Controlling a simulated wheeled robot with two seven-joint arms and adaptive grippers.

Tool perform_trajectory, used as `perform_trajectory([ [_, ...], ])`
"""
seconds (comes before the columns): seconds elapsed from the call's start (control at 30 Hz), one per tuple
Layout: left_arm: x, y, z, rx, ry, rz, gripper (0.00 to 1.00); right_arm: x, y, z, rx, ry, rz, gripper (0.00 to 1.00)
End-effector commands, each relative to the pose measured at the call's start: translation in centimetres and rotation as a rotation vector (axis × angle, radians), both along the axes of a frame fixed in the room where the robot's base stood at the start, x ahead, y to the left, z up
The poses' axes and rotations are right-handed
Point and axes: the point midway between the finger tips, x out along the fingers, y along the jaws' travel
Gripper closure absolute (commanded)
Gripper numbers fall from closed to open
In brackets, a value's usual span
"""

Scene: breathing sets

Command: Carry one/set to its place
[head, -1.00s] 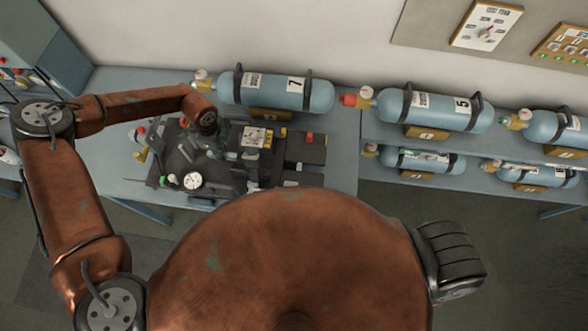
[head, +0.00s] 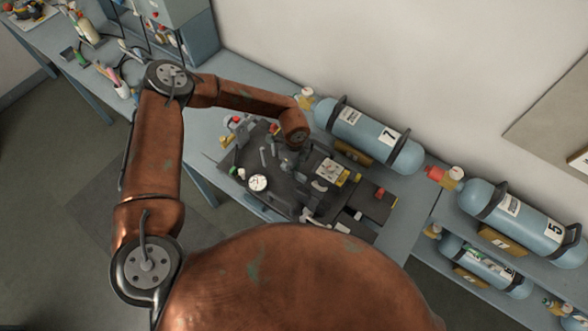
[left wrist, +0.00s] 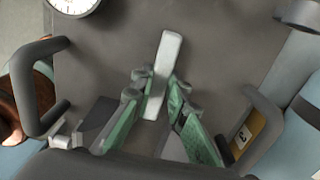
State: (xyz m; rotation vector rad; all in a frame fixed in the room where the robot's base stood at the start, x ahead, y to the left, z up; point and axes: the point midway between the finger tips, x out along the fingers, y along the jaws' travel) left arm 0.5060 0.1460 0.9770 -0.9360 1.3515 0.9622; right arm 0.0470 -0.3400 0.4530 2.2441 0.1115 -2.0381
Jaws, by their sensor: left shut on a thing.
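A breathing set, a dark backplate (head: 283,183) with black handles, hoses and a white gauge (head: 258,183), lies on the blue-grey table beside the cylinder marked 7. My left arm reaches down over its middle. In the left wrist view, the green fingers of my left gripper (left wrist: 157,88) are shut on a light grey bar (left wrist: 170,50) standing over the backplate (left wrist: 110,50). The gauge also shows at the top left there. In the head view my own arm partly hides the fingers. My right gripper is not in view.
Cylinder 7 (head: 368,135) lies close behind the set. Cylinder 5 (head: 522,220) and others rest on the shelf to the right. A bench with small tools (head: 108,72) is at the upper left. Open floor (head: 85,190) lies to the left.

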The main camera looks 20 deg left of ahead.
Motion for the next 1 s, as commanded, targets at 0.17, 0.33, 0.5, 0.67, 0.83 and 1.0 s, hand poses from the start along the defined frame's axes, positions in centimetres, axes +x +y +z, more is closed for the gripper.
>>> perform_trajectory([
  [0.17,0.1,-0.1,-0.2,-0.002,-0.002,0.000,1.00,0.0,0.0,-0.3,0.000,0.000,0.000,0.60],
  [0.33,0.2,-0.1,-0.6,-0.002,-0.002,0.000,1.00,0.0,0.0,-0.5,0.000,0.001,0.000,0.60],
  [0.5,0.2,-0.1,-1.0,-0.002,-0.002,0.000,1.00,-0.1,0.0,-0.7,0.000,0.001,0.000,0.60],
  [0.67,0.2,-0.1,-1.4,-0.002,-0.002,0.000,1.00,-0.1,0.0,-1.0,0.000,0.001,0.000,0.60],
  [0.83,0.2,-0.1,-1.7,-0.002,-0.002,0.000,1.00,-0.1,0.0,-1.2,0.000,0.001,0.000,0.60],
  [1.0,0.2,-0.2,-2.1,-0.002,-0.002,0.000,1.00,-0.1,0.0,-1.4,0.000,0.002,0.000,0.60],
])
